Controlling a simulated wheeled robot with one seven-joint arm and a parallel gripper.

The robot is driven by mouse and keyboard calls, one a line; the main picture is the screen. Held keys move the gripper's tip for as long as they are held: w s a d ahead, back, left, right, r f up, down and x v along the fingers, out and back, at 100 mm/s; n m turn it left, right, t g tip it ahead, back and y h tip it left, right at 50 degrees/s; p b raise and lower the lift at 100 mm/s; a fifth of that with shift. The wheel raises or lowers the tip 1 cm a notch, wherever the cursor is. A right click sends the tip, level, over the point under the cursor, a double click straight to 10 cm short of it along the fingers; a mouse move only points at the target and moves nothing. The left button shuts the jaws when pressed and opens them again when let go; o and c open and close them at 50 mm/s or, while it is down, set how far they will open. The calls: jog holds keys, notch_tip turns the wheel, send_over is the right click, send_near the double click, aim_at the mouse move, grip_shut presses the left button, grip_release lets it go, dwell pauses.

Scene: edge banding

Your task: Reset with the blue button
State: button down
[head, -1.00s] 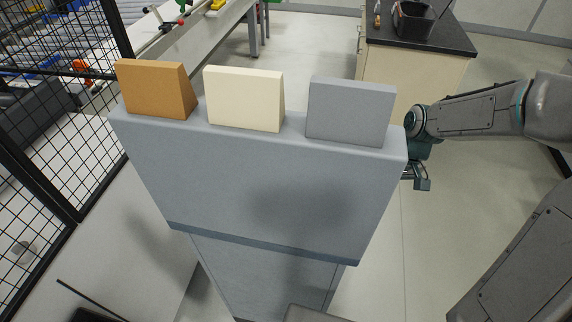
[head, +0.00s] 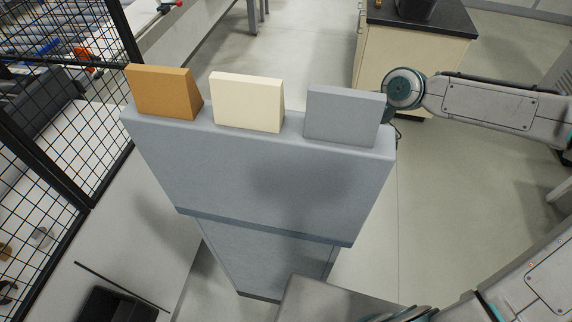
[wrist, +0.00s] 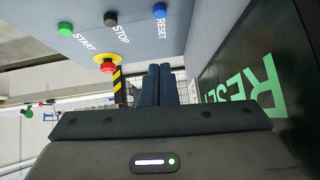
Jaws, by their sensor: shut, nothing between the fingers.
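The blue button (wrist: 159,10) shows at the top of the wrist view, on a grey panel beside the word RESET. My gripper (wrist: 161,68) is shut and empty. Its dark fingers appear below the blue button in the wrist picture, apart from it as far as I can see. In the head view my gripper is hidden behind the grey console (head: 270,180), and only my arm shows at the right. The button face of the console is not seen from the head.
The panel also carries a green START button (wrist: 65,29), a dark STOP button (wrist: 110,18) and a red mushroom button (wrist: 107,67) on yellow. A dark screen (wrist: 285,60) reads RESET in green. Orange (head: 165,92), cream (head: 247,101) and grey (head: 342,115) blocks top the console.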

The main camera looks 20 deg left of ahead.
dwell(0.3)
jog(key=p+x, duration=0.1)
jog(key=x, duration=0.9)
jog(key=shift+s+r, duration=0.1)
jog(key=shift+s, duration=0.05)
notch_tip(320, 180, down, 2)
jog(key=shift+a+f+p, duration=0.1)
jog(key=shift+f+p, duration=0.05)
jog(key=shift+p, duration=0.2)
jog(key=shift+f, duration=0.9)
jog(key=shift+s, duration=0.1)
